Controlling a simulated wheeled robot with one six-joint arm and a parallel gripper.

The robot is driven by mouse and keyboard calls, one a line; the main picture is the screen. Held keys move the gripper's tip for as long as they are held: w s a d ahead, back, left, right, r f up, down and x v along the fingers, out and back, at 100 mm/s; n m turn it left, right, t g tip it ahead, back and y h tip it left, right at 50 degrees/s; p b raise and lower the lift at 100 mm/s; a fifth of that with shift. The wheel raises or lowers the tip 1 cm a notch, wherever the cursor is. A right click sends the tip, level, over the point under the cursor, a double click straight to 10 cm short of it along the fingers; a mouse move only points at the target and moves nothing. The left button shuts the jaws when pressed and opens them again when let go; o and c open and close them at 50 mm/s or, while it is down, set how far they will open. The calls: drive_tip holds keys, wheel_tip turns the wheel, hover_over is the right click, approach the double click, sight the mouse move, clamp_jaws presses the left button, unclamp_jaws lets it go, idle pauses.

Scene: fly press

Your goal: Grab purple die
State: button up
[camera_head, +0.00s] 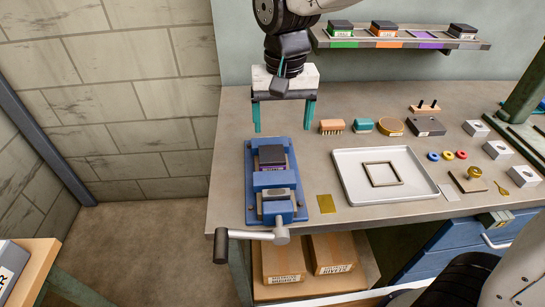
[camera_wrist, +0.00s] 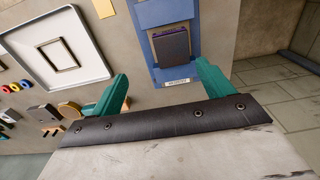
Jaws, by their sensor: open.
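The purple die (camera_head: 272,156) is a dark block with a thin purple band at its front. It sits in the blue vise (camera_head: 249,196) at the left end of the bench. In the wrist view the die (camera_wrist: 172,45) shows as a dark block in the blue vise (camera_wrist: 150,16). My gripper (camera_head: 283,127) is open and empty, its teal fingers pointing down. It hangs above and a little behind the die, apart from it. In the wrist view the die lies ahead of the gap between my fingertips (camera_wrist: 163,78).
The vise handle (camera_head: 251,235) sticks out past the bench front. A white tray (camera_head: 345,187) with a square frame, a brush (camera_head: 332,127) and other small items stand to the right. A wall shelf (camera_head: 400,41) holds several dies; its purple section (camera_head: 428,36) is bare.

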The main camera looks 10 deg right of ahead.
sight(272, 153)
drive_tip(key=a+f, duration=0.1)
drive_tip(key=w+a+f, duration=0.1)
drive_tip(key=a, duration=0.1)
drive_tip(key=shift+f, duration=0.15)
drive_tip(key=f, duration=0.4)
drive_tip(key=d+f, duration=0.1)
drive_tip(key=f, duration=0.2)
drive_tip(key=shift+s, duration=0.1)
drive_tip(key=shift+r, duration=0.1)
drive_tip(key=c, duration=1.6)
